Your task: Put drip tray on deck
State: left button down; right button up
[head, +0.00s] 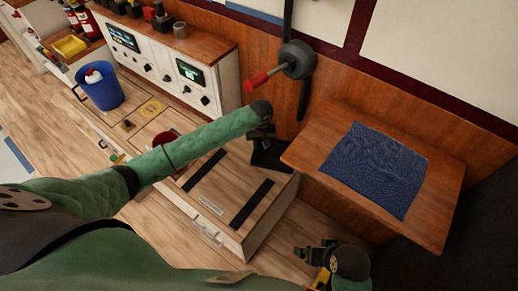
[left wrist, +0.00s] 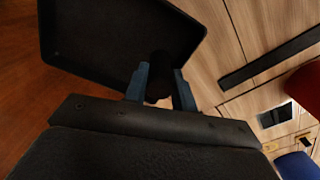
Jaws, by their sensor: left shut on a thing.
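The drip tray (left wrist: 115,35) is a shallow black tray with a raised rim, large at the upper left of the left wrist view. My left gripper (left wrist: 160,90) is shut on its dark grip. In the head view the tray (head: 270,157) is a dark shape just below my left gripper (head: 262,132), partly hidden by it. The deck (head: 222,192) is a low wooden top with two black strips, left of the tray. The deck also shows in the left wrist view (left wrist: 240,45). My right gripper (head: 316,254) is low at the front, apart from both; its jaws are unclear.
A wooden table (head: 440,215) with a blue cloth (head: 375,168) stands at the right. A red-tipped lever (head: 258,82) sticks out from the wall near my left arm. A blue bucket (head: 102,92) and a white control panel (head: 160,65) are at the left.

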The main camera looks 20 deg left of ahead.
aim_at(258, 150)
pick_arm(q)
jog(key=shift+w+a+f, duration=0.2)
jog(key=shift+a+f, duration=0.1)
jog(key=shift+a, duration=0.1)
notch_tip(258, 150, down, 4)
jog(key=shift+r, duration=0.25)
jog(key=shift+f, duration=0.2)
pick_arm(e)
jog(key=shift+s+d+r, duration=0.15)
jog(key=shift+d+r, duration=0.15)
jog(key=shift+d, duration=0.2)
pick_arm(q)
jog(key=c, duration=1.1)
grip_release()
jog(key=shift+f, duration=0.1)
jog(key=shift+c, duration=0.2)
pick_arm(e)
jog(key=shift+a+r, duration=0.1)
